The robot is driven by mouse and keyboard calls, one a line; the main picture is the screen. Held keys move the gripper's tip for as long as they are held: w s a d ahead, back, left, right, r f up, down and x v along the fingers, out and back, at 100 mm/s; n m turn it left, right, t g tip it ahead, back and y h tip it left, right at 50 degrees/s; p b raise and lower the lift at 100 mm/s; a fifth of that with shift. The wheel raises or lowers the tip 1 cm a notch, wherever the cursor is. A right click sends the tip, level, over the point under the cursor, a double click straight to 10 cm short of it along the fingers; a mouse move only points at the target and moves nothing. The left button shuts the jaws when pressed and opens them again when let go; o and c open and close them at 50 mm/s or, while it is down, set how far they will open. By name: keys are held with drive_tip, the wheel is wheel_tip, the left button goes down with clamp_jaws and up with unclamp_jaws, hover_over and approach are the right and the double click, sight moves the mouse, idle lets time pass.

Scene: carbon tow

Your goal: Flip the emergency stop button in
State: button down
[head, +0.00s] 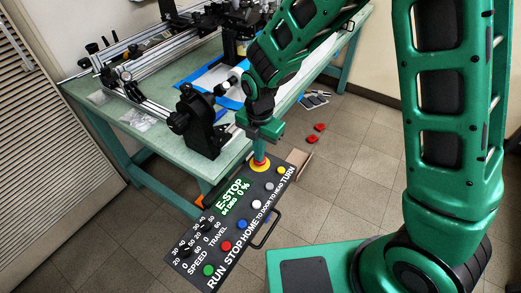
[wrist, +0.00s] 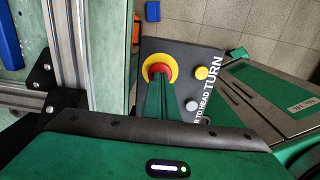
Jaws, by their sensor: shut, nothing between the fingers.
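The panel's display (head: 234,198) reads "E-STOP" with "0 %" below. In the wrist view the red button (wrist: 159,70) shows just beyond my fingertips. My gripper (head: 261,151) is shut and empty, with its fingers directed down at the button from just above. The fingers (wrist: 157,82) overlap the lower edge of the red cap in the wrist view. I cannot tell whether they touch it. The gripper hides part of the button's top.
A green workbench (head: 140,170) with rails and a winding machine (head: 200,125) stands close beside the panel. Other panel buttons, such as yellow (head: 281,170) and white (head: 257,204), lie near. Red blocks (head: 315,132) lie on the tiled floor, which is mostly clear at right.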

drive_tip(key=shift+s+d+f, duration=0.1)
drive_tip(key=shift+s+f, duration=0.25)
drive_tip(key=shift+s, duration=0.15)
drive_tip(key=shift+w+r, duration=0.15)
drive_tip(key=shift+r, duration=0.05)
drive_tip(key=shift+w+r+g, duration=0.3)
drive_tip(key=shift+w+r, duration=0.25)
drive_tip(key=shift+w, duration=0.35)
wheel_tip(320, 180, up, 13)
drive_tip(key=s, duration=0.1)
